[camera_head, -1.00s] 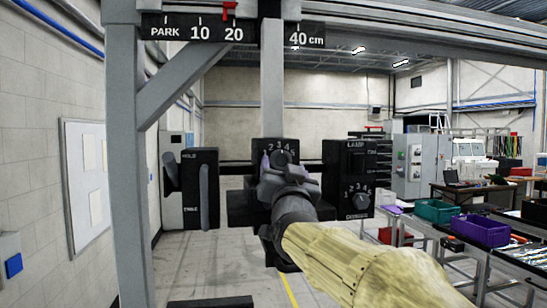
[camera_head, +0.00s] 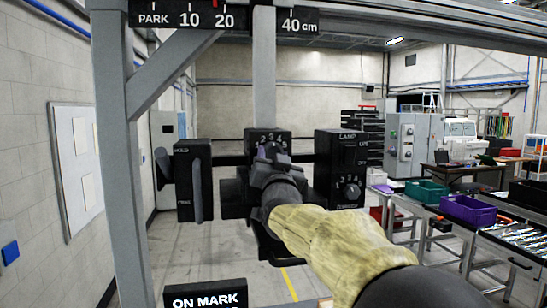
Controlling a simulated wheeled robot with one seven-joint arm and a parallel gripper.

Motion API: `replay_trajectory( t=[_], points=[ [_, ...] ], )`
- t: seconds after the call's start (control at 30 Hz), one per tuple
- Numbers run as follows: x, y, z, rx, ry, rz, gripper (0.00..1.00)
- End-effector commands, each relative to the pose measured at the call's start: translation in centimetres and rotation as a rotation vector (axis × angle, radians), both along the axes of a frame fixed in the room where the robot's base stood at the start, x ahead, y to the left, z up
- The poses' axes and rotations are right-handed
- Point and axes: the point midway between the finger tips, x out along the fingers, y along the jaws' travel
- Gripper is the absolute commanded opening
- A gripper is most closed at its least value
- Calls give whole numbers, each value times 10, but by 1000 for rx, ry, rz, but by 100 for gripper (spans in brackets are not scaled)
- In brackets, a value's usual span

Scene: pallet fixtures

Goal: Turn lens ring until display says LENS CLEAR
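My gripper (camera_head: 270,158) is at the dark unit on the grey upright post, in front of a black plate with white numbers (camera_head: 268,139). A small purple part (camera_head: 262,153) shows at the gripper's fingers. The gripper and wrist cover most of the unit, so the lens ring cannot be made out. I cannot tell whether the fingers are open or shut, or whether they touch anything. A black display (camera_head: 206,299) at the bottom edge reads "ON MARK"; its lower part is cut off.
Left of the gripper is a black lever panel (camera_head: 187,185). Right of it is a "LAMP" box (camera_head: 340,170) with a knob (camera_head: 350,190). An overhead scale (camera_head: 180,17) runs from PARK to 40 cm. A grey frame post (camera_head: 122,180) stands at left.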

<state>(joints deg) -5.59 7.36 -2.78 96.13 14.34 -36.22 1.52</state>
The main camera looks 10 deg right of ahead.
Motion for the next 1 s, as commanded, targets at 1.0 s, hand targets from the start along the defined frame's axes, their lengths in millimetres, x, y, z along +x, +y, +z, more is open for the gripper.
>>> replay_trajectory(
  t=[1.0],
  points=[
    [-1,-4,-3,-355,-2,-3,21]
  ],
)
